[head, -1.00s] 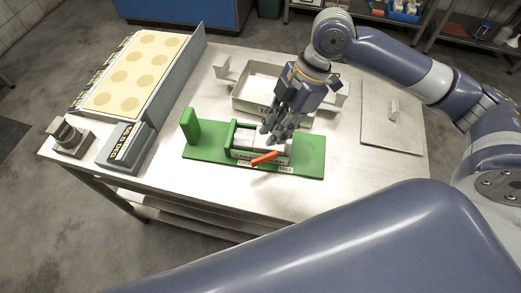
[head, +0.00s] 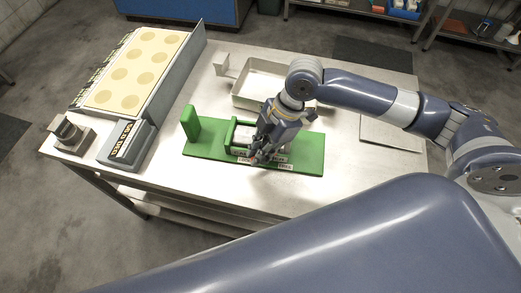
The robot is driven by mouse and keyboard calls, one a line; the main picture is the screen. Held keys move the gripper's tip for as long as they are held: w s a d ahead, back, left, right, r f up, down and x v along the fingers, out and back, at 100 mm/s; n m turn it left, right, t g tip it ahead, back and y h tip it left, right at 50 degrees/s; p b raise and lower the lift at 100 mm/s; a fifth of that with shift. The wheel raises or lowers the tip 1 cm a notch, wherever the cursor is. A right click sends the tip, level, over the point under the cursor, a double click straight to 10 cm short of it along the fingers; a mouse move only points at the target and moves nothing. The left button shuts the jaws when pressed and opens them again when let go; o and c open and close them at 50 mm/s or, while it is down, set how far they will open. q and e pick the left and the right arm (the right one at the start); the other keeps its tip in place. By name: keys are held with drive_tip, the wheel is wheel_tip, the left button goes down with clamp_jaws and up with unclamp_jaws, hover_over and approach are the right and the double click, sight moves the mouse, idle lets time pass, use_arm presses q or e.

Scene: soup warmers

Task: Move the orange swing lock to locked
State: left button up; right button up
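The green fixture (head: 305,155) lies on the metal table, with a pale block (head: 243,136) in its green frame. White labels (head: 285,168) run along its front edge; the right one seems to read FREE. My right gripper (head: 257,157) is low over the front of the fixture, fingers pointing down at the swing lock. The orange swing lock is almost wholly hidden behind the fingers, so its angle does not show. Whether the fingers are closed on it cannot be told. My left gripper is not in view.
A metal tray (head: 240,97) stands behind the fixture, and a flat lid (head: 375,140) lies at right, partly behind my arm. A panel with yellow discs (head: 135,70) and a grey labelled box (head: 126,143) stand at left. The table front is clear.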

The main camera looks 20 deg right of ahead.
clamp_jaws()
drive_tip(key=shift+w+r+p, duration=0.1)
drive_tip(key=shift+r+p, duration=0.1)
drive_tip(key=shift+p, duration=0.25)
drive_tip(key=shift+w+r+m+t+p, duration=0.15)
drive_tip(key=shift+m+t+p, duration=0.25)
drive_tip(key=shift+m+p, duration=0.55)
drive_tip(key=shift+w+f+m+p, duration=0.3)
drive_tip(key=shift+m+p, duration=0.15)
drive_tip(key=shift+p, duration=0.25)
drive_tip(key=shift+o, duration=2)
unclamp_jaws()
